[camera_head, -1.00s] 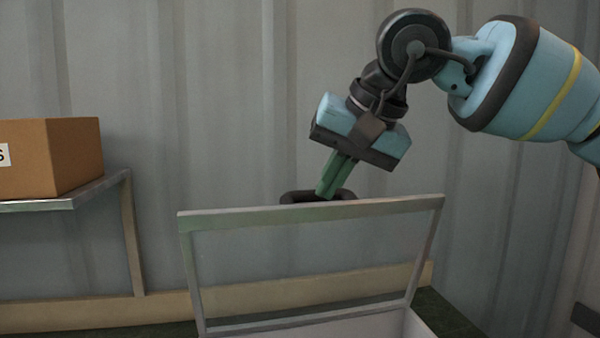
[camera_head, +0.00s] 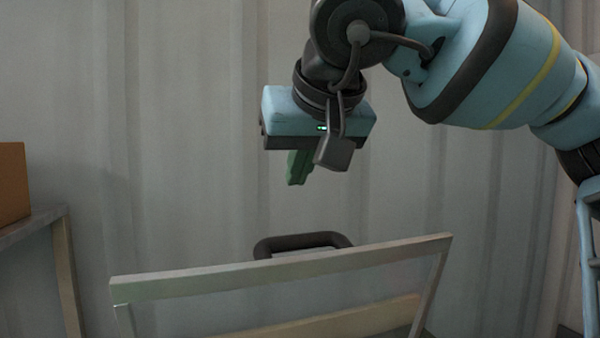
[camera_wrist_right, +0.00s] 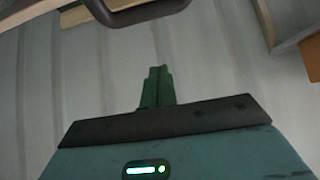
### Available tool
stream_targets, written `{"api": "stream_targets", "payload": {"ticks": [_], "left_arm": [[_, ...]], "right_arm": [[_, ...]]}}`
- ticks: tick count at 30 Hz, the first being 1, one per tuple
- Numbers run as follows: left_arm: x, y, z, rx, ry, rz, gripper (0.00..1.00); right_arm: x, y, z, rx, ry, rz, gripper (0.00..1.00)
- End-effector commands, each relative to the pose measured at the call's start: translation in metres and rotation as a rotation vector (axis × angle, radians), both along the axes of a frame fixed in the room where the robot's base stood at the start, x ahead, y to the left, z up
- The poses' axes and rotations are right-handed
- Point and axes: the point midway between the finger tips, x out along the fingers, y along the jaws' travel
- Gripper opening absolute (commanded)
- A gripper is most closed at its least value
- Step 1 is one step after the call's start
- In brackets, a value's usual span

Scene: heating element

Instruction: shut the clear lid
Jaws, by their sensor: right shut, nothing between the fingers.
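The clear lid (camera_head: 283,267) stands raised in the head view, a see-through pane in a pale frame. Its dark handle (camera_head: 303,242) sticks up behind the lid's upper edge. My right gripper (camera_head: 297,181), with green fingers, is shut and empty above the handle, apart from it. In the right wrist view the shut fingers (camera_wrist_right: 158,84) point towards the dark handle (camera_wrist_right: 135,14) at the top, with a gap between. The box under the lid is out of the head view. My left gripper is not in view.
A brown cardboard box (camera_head: 13,184) sits on a shelf (camera_head: 38,224) at the left edge. A grey corrugated wall (camera_head: 160,130) stands behind. The space left of my right gripper is clear.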

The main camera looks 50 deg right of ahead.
Motion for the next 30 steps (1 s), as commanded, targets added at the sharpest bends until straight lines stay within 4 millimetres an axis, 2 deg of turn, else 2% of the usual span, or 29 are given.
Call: {"api": "stream_targets", "payload": {"ticks": [1,12,19,30], "left_arm": [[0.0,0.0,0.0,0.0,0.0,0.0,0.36],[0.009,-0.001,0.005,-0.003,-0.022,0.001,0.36],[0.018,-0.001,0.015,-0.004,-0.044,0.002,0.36],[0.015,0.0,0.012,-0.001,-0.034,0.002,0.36]], "right_arm": [[0.006,-0.004,-0.009,0.003,0.008,0.0,0.0],[0.048,-0.027,-0.058,0.003,0.006,0.0,0.0],[0.022,-0.013,-0.065,0.0,0.0,0.003,0.0],[0.014,-0.008,-0.071,0.002,0.001,0.0,0.0]]}}
